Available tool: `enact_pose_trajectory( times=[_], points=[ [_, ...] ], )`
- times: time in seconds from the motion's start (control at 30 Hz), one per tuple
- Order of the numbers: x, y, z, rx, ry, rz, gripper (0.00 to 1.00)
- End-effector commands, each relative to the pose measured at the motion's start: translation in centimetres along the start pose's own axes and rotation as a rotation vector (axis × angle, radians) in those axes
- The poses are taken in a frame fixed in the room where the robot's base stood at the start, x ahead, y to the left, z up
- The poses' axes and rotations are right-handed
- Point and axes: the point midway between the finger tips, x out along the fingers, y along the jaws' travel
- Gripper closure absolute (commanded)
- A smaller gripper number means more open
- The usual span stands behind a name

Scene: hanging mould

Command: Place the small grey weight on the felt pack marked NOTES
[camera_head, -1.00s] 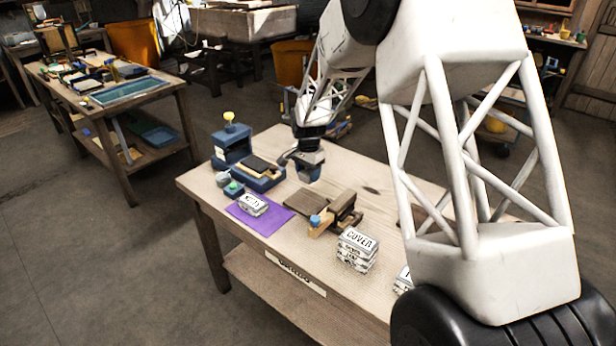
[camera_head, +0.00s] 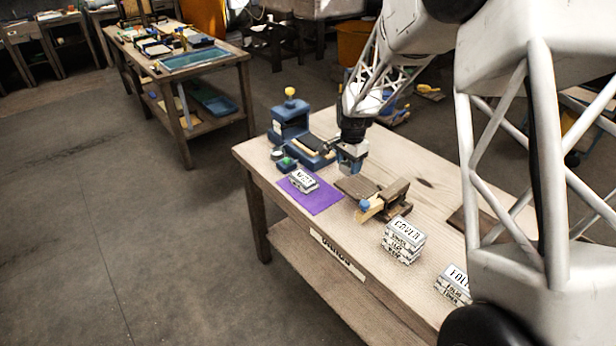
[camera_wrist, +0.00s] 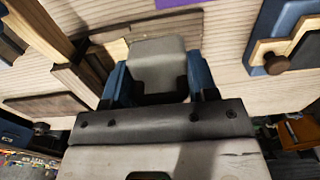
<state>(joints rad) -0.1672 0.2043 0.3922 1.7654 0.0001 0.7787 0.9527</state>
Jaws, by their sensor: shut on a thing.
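My gripper (camera_wrist: 158,74) is shut on the small grey weight (camera_wrist: 158,58), a plain grey block between its blue fingers in the wrist view. In the head view my gripper (camera_head: 350,164) hangs over the table, to the right of the felt pack (camera_head: 303,181) and apart from it. That pack is white with dark lettering, hard to read now but like NOTES in the earlier frame. It lies on a purple sheet (camera_head: 318,200), whose edge also shows at the top of the wrist view. The weight is hard to make out in the head view.
A blue stand with a yellow knob (camera_head: 290,118) and a small green-topped pot (camera_head: 286,164) are behind the pack. A wooden fixture (camera_head: 385,202) stands right of the sheet. A stack of packs marked COVER (camera_head: 403,241) and another stack (camera_head: 453,286) stand nearer the front.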

Motion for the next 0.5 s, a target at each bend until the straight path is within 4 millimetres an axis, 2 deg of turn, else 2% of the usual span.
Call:
enact_pose_trajectory(
  times=[0.03,0.3,0.5],
  points=[
    [0.1,-0.1,1.6,-0.005,0.0,0.0,0.77],
    [1.0,0.2,9.1,-0.005,-0.001,0.001,0.77],
    [1.5,0.8,13.0,-0.003,0.0,0.0,0.77]
  ],
)
